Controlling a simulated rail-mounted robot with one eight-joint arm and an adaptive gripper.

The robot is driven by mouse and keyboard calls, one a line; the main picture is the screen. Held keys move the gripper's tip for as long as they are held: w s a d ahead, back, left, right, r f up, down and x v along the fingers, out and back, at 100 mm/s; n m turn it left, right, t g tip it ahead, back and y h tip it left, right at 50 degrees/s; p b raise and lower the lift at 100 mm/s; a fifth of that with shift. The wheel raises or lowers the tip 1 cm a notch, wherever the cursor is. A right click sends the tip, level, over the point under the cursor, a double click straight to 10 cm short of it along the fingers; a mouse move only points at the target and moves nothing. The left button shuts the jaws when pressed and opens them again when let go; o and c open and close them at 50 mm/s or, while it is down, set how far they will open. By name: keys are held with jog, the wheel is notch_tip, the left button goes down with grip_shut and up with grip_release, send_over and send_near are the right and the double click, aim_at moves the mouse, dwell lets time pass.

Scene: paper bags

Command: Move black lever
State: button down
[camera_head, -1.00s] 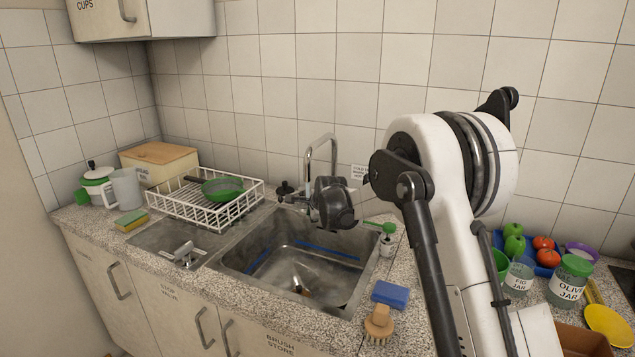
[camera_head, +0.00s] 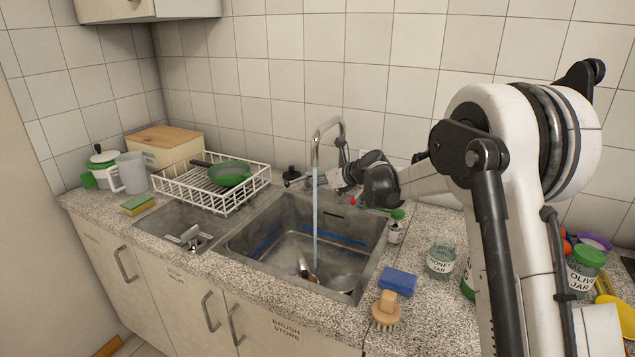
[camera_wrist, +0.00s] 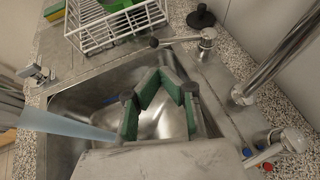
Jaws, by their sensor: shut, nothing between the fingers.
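A metal lever with a black knob (camera_wrist: 178,40) stands at the back edge of the sink, at the top middle of the wrist view. My gripper (camera_wrist: 160,80) is shut and empty, its green-padded fingers above the sink basin and apart from this lever. In the head view my gripper (camera_head: 345,174) is beside the tap, partly hidden by my wrist. The curved metal tap (camera_head: 328,128) has a stream of water (camera_head: 315,220) running into the sink (camera_head: 345,274). A second metal lever (camera_wrist: 290,142), with blue and red marks beside it, is at the lower right.
A white dish rack (camera_head: 240,193) with a green pan (camera_head: 230,174) stands left of the sink. A black plug-like knob (camera_wrist: 201,17) stands behind the lever.

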aim_at(290, 183)
jog(key=r+x, duration=0.1)
jog(key=x, duration=0.9)
jog(key=shift+w+a, duration=0.3)
jog(key=shift+w, duration=0.05)
jog(key=shift+f, duration=0.15)
jog(key=shift+w+a+f+b, duration=0.1)
jog(key=shift+w+a+b, duration=0.2)
jog(key=shift+w+a, duration=0.35)
jog(key=shift+s+a, duration=0.1)
